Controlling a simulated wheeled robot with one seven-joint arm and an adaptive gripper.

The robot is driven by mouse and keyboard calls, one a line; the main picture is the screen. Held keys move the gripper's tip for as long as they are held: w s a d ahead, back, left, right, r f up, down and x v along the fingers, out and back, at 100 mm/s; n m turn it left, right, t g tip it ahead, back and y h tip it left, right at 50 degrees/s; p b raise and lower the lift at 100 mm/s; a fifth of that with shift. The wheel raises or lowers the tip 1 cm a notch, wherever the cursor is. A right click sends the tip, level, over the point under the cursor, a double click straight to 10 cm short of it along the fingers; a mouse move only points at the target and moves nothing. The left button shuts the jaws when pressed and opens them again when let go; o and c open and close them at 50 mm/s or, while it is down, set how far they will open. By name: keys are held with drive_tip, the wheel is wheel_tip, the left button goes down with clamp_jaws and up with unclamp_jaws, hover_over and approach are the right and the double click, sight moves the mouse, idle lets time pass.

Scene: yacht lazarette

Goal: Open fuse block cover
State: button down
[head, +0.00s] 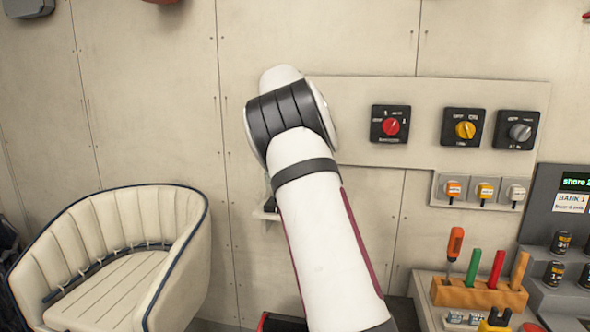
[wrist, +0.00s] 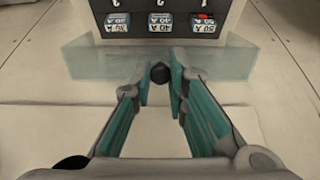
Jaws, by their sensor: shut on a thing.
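In the wrist view, the fuse block (wrist: 160,42) is a dark panel at the top with a row of blue fuses (wrist: 160,22), their labels upside down. A clear, greenish cover (wrist: 100,62) spans the view below the fuses, wider than the dark panel. A small black knob (wrist: 159,72) sits near the middle of the cover. My gripper (wrist: 160,84), with teal finger pads, is shut on this knob. I cannot tell the exact angle of the cover. In the head view, my arm hides the gripper and most of the fuse block.
In the head view, a cream seat (head: 125,260) stands at left. A wall panel with rotary switches (head: 390,124) is right of my arm. Below it are small tagged switches (head: 453,190), an orange tool rack (head: 480,294) and a grey battery unit (head: 562,225). Bare wall lies between seat and arm.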

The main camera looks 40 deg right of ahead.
drive_tip(key=shift+w+d, duration=0.1)
idle(0.3)
drive_tip(key=c, duration=1.5)
unclamp_jaws()
drive_tip(key=shift+c, duration=0.2)
drive_tip(key=v, duration=1.2)
drive_tip(key=shift+w+d, duration=0.15)
